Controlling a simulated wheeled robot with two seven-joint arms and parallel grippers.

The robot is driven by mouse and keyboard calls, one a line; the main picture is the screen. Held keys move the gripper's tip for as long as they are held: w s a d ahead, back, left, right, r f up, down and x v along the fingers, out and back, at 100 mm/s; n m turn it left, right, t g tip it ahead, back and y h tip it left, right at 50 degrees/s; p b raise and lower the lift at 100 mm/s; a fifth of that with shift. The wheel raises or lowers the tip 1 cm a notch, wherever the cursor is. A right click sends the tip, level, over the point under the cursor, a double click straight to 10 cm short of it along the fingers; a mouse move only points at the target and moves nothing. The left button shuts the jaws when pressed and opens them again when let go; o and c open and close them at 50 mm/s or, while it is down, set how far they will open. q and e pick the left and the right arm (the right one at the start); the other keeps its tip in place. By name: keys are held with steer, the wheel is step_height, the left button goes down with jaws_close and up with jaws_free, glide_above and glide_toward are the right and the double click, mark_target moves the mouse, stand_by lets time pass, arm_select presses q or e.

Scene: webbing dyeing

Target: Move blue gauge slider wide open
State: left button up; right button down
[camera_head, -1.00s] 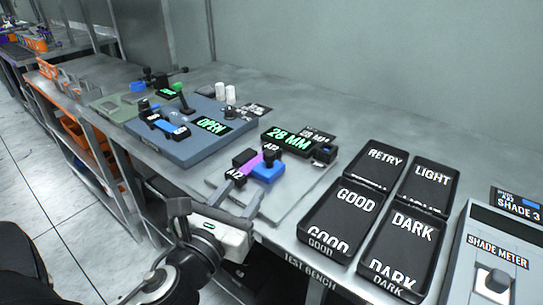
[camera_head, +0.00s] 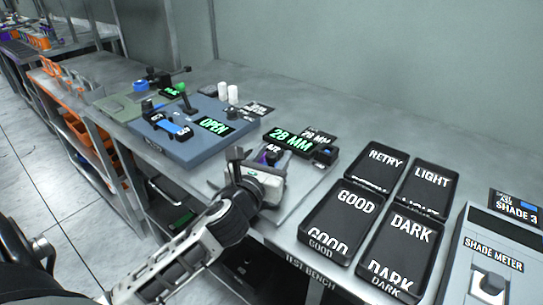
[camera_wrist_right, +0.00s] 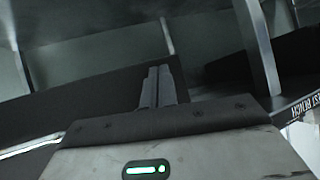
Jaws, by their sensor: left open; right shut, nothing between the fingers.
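The gauge sits on a pale plate (camera_head: 302,196) on the test bench, beside a display reading 28 MM (camera_head: 290,139). Its dark knob (camera_head: 270,158) and an A12 label (camera_head: 272,148) show just past my left gripper (camera_head: 258,162). The blue slider and most of the purple webbing are hidden behind that gripper. My left gripper is open over the gauge; contact with the slider cannot be told. My right gripper (camera_wrist_right: 157,87) shows only in the right wrist view, with its fingers together and empty.
Black trays labelled RETRY (camera_head: 376,160), LIGHT (camera_head: 431,186), GOOD (camera_head: 342,220) and DARK (camera_head: 401,250) stand to the right. A shade meter (camera_head: 494,250) is at the far right. A blue-grey fixture with an OPEN display (camera_head: 214,126) is to the left.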

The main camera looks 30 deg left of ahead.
arm_select(q)
steer(key=shift+c, duration=0.4)
jaws_close()
steer(key=d, duration=0.4)
steer(key=shift+s+d+p, duration=0.2)
steer(key=shift+p, duration=0.2)
steer(key=shift+d+f, duration=0.1)
steer(key=shift+d, duration=0.05)
steer(key=shift+o, duration=0.4)
jaws_free()
steer(key=shift+d, duration=0.1)
arm_select(e)
steer(key=shift+s+d, duration=0.1)
arm_select(q)
steer(key=s+d+b, duration=0.2)
steer(key=s, duration=1.3)
steer(key=shift+s+d, duration=0.35)
steer(key=shift+s, duration=0.05)
arm_select(e)
steer(key=shift+w+a+f, duration=0.2)
steer(key=shift+a, duration=0.05)
